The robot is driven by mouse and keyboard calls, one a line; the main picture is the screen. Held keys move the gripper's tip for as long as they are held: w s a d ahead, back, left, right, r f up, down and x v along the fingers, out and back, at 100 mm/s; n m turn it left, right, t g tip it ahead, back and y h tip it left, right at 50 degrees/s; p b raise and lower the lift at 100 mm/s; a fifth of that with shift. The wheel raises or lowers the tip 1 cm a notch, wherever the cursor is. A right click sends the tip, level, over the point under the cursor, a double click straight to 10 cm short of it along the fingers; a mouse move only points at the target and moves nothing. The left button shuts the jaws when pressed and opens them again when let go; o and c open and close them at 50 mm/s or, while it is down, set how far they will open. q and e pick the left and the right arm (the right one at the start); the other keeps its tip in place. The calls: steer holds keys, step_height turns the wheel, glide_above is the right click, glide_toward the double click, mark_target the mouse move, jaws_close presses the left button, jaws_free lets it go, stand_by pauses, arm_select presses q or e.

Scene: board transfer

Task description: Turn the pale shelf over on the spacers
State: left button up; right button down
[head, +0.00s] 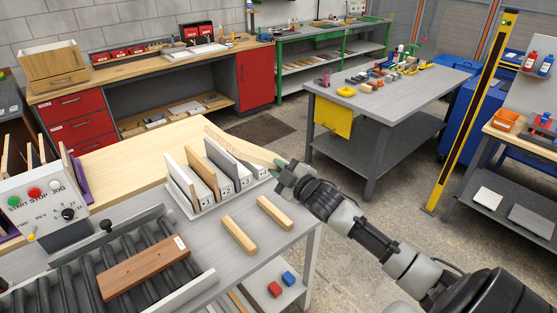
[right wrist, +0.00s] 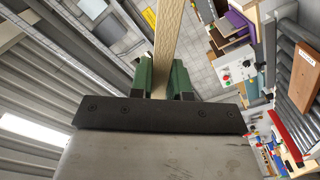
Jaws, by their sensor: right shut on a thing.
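The pale shelf (head: 250,150) is a light wooden board, seen nearly edge-on beside the far end of the board rack. My right gripper (head: 281,170) is shut on its near right end. In the right wrist view the shelf (right wrist: 168,40) rises on edge between the green fingers of the right gripper (right wrist: 160,83). Two pale wooden spacers, the left one (head: 239,235) and the right one (head: 275,213), lie roughly parallel on the grey table, with nothing on them. My left gripper is in neither view.
A rack (head: 208,207) holds several upright boards left of the spacers. A brown board (head: 143,267) lies on the roller conveyor (head: 75,285), near a control box (head: 42,205). Red and blue blocks sit on the lower shelf. Open floor lies right of the table.

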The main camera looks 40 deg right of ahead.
steer(key=m+p, duration=0.1)
steer(key=m, duration=0.1)
steer(key=m+p, duration=0.1)
steer(key=m, duration=0.3)
steer(key=shift+r+p, duration=0.4)
steer(key=shift+f+m, duration=0.3)
steer(key=shift+m, duration=0.7)
steer(key=m, duration=0.5)
steer(key=shift+b, duration=0.3)
steer(key=m, duration=1.5)
